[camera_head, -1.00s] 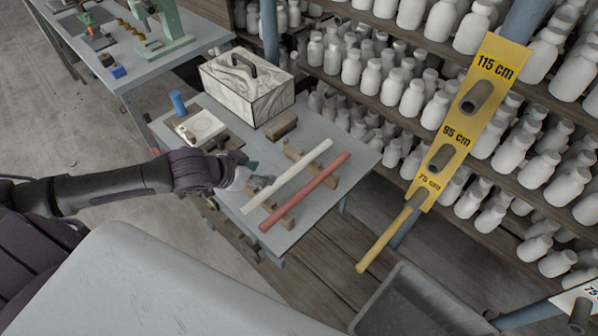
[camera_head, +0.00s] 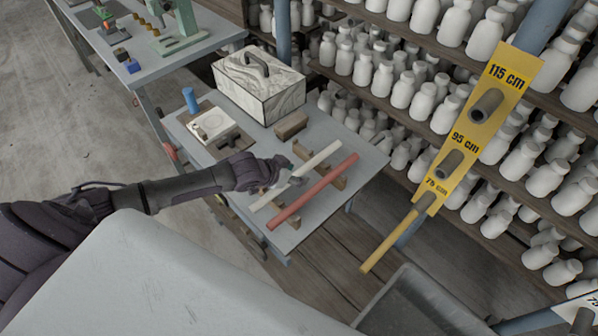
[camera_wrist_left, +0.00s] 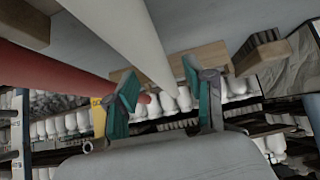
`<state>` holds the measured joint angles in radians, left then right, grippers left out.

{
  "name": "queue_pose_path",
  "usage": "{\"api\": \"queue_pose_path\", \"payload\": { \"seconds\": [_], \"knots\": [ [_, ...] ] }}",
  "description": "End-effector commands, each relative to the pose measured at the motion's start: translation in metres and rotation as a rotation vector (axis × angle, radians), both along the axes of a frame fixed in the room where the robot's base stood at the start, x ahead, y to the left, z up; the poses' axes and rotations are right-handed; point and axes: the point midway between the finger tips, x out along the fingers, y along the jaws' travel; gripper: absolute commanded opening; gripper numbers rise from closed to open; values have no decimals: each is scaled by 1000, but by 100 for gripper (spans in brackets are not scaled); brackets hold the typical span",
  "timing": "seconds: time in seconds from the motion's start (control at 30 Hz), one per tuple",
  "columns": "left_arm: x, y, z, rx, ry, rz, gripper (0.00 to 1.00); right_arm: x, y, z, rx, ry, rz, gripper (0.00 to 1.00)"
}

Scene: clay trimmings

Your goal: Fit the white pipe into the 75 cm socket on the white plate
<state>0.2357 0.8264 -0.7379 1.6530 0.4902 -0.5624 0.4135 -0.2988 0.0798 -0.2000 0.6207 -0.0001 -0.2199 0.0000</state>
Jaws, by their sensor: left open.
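The white pipe (camera_head: 294,177) lies on wooden supports on the small grey table, alongside the red pipe (camera_head: 312,192). My left gripper (camera_head: 297,178) is open at the white pipe. In the left wrist view the white pipe (camera_wrist_left: 130,35) runs down the picture toward the gap between the teal fingers (camera_wrist_left: 158,88); I cannot tell whether it is between them in depth. The white plate (camera_head: 588,303) shows only partly at the bottom right corner, with part of its "75" label and a dark socket (camera_head: 583,322). My right gripper is not in view.
A yellow plate (camera_head: 467,168) carries 115, 95 and 75 cm sockets; a yellow pipe (camera_head: 395,237) sits in its 75 cm one. Shelves of white bottles are behind.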

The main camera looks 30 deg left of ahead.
Motion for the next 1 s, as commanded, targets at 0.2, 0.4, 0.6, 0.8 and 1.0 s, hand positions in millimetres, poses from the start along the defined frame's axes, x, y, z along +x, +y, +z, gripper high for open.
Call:
{"api": "queue_pose_path", "payload": {
  "seconds": [0.2, 0.4, 0.6, 0.8, 1.0],
  "knots": [
    [0, 0, 0, 0, 0, 0, 44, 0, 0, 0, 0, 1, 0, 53],
    [0, 0, 0, 0, 0, 0, 10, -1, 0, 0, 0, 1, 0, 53],
    [0, 0, 0, 0, 0, 0, 0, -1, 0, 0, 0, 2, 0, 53],
    [0, 0, 1, -1, -2, 0, 0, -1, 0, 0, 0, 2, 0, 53],
    [1, 1, 10, -1, -5, 1, 0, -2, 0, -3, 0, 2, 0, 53]
  ]
}}
